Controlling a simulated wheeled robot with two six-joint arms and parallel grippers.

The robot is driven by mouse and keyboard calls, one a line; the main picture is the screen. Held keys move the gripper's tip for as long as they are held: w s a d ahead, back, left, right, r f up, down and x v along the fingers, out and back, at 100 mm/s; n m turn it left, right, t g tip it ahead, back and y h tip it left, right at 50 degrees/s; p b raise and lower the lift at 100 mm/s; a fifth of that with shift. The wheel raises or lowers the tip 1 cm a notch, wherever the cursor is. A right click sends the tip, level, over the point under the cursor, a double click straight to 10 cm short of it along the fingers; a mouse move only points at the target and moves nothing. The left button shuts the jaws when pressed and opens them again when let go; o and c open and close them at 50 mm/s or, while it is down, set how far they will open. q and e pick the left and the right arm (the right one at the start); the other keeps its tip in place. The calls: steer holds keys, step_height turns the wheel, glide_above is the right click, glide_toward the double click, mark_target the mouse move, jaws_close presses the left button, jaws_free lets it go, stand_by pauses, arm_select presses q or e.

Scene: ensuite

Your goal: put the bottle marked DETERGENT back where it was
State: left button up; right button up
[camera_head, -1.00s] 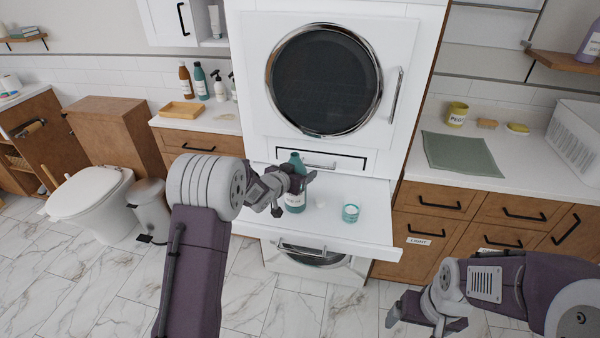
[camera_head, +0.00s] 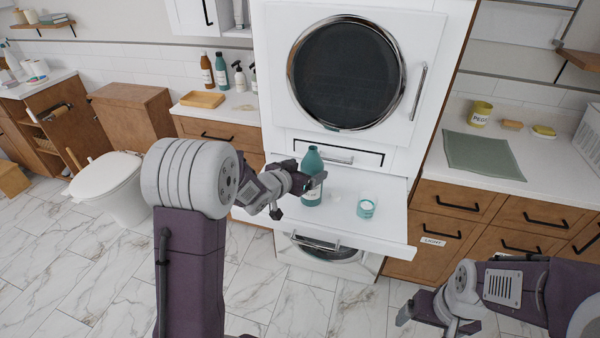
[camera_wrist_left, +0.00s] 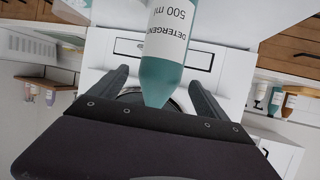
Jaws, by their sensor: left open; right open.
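The teal detergent bottle (camera_head: 312,190) with a white label stands upright on the white pull-out shelf (camera_head: 345,228) below the round-doored machine. In the left wrist view the bottle (camera_wrist_left: 165,70) appears upside down, its label reading DETERGENT 500 ml. My left gripper (camera_head: 299,193) is open at the bottle's left side, in front of part of its label. The wrist view shows its fingers spread with the bottle's narrowing top in line between them; contact cannot be told. My right gripper (camera_head: 430,318) is open and empty at lower right, away from the shelf.
The left counter holds a wooden tray (camera_head: 202,99), a brown bottle (camera_head: 206,70), a teal bottle (camera_head: 221,71) and pump bottles. The right counter holds a green cloth (camera_head: 482,156) and a yellow PEGS tin (camera_head: 480,114).

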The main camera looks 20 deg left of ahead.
arm_select(q)
steer(key=v, duration=0.4)
steer(key=s+a+f+n+g+y, duration=0.2)
steer(key=s+f+g+y, duration=0.3)
steer(key=s+f, duration=0.55)
steer(key=s+d+n+g+h+p, duration=0.1)
steer(key=s+g, duration=0.5)
steer(key=s, duration=0.9)
steer(key=shift+d+f+g+h+p, duration=0.25)
steer(key=shift+d+g+h+p, duration=0.2)
steer(key=shift+d, duration=0.65)
